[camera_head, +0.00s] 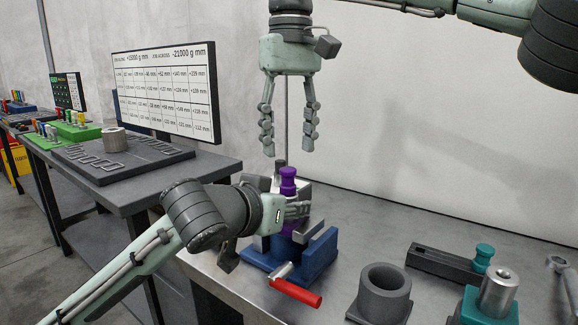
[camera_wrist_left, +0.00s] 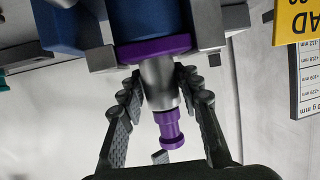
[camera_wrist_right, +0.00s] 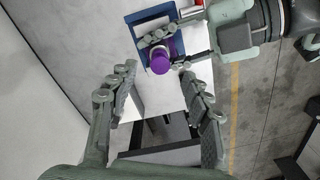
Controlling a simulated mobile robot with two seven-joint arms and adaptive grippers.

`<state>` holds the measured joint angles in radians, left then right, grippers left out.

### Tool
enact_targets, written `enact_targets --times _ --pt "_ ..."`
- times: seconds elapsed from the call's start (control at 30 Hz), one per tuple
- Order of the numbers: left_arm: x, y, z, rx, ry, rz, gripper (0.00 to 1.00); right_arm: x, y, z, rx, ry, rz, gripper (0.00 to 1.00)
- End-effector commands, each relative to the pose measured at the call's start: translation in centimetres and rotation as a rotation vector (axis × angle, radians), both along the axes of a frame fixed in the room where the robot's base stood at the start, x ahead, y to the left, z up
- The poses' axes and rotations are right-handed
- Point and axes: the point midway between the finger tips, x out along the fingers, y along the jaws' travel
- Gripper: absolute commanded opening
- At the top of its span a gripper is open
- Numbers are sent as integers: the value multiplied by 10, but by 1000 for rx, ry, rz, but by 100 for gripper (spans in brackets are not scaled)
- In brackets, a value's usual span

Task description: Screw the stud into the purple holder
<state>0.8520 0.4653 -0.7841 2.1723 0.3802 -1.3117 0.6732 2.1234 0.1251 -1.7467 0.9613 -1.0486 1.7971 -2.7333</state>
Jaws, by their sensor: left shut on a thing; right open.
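The purple holder (camera_wrist_left: 158,82) has a silver barrel over a purple flange and stands upright in a blue vise (camera_head: 320,262). The purple stud (camera_head: 288,182) is at the top of the barrel, its knobbed head standing clear; how deep it sits is hidden. It also shows in the left wrist view (camera_wrist_left: 170,128) and from above in the right wrist view (camera_wrist_right: 160,62). My left gripper (camera_head: 299,210) is shut around the silver barrel, below the stud. My right gripper (camera_head: 288,152) is open and empty, pointing down above the stud, with its fingertips on either side and apart from it.
The vise has a red handle (camera_head: 296,292) at its front. To the right stand a grey ring (camera_head: 385,282), a teal stud (camera_head: 484,256) on a dark block and a silver barrel (camera_head: 498,290) on a teal base. A side table (camera_head: 140,190) with a board stands left.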

Motion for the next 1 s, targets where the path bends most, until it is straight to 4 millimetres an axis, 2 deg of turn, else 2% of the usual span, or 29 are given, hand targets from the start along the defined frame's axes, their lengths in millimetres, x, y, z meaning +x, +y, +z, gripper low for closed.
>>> enact_targets --times 0.1,0.3,0.5,0.77,0.8,1.0 --pt "2 3 1 1 -2 9 0 0 -1 -24 -2 0 0 49" --pt "2 3 1 1 -2 9 0 0 0 -51 -1 0 -1 49" --pt "2 3 1 1 -2 9 0 -1 1 -63 0 0 -1 49" --pt "2 3 1 1 -1 9 0 0 1 -64 0 -1 -1 49" --pt "2 3 1 1 -2 9 0 0 1 -64 0 -1 -1 48" --pt "2 3 1 1 -2 9 0 0 1 -64 0 -1 -1 23"
